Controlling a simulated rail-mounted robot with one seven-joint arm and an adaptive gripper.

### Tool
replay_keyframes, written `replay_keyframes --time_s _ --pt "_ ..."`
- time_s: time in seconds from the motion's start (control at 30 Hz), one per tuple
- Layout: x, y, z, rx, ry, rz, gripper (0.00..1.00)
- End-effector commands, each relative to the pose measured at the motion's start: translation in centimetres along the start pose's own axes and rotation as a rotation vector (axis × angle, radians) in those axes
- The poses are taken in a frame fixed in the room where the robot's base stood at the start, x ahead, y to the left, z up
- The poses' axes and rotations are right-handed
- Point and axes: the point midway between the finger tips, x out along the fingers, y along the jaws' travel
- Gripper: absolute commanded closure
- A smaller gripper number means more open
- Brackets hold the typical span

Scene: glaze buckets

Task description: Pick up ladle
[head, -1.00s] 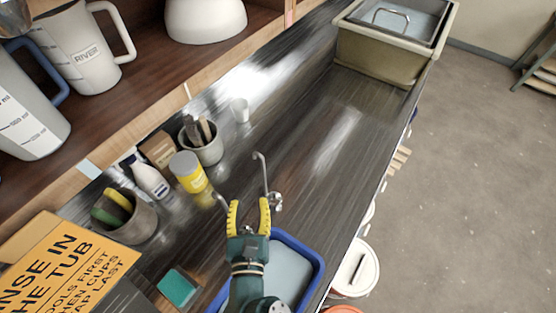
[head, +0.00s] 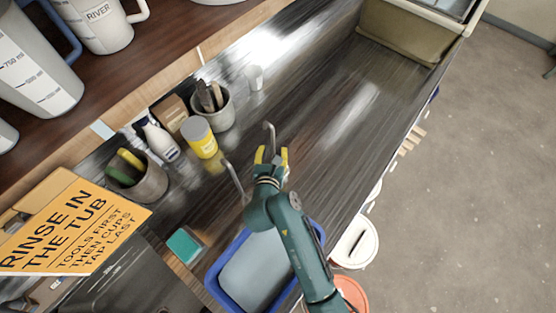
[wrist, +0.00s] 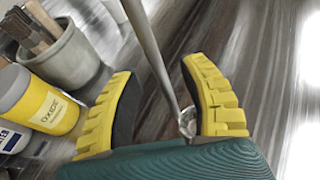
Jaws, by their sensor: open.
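The ladle shows in the head view as a thin grey metal handle with a hooked end (head: 270,132), just beyond my gripper (head: 271,154). Its lower part is hidden behind my gripper there. In the wrist view the grey handle (wrist: 150,45) runs down between my two yellow-padded fingers (wrist: 158,70), nearer the right finger low down. A small shiny part (wrist: 187,122) sits against or close by the right finger; contact is unclear. My gripper is open, with the handle between its fingers but not clamped.
A second hooked metal rod (head: 233,180) stands left of my gripper. A blue-rimmed tub (head: 213,278) lies under my arm. A yellow-labelled jar (head: 200,138), a tool pot (head: 222,112) and a white bottle (head: 160,140) stand to the left.

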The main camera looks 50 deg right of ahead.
Motion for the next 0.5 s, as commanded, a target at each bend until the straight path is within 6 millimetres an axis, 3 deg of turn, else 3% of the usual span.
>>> replay_keyframes --time_s 0.1,0.37,0.5 --pt "1.58 -0.03 -0.20 -0.001 0.002 -0.001 0.57" --pt "1.75 -0.02 -0.17 -0.002 0.001 0.000 0.57" --pt "1.73 -0.02 -0.17 -0.001 0.001 0.000 0.84"
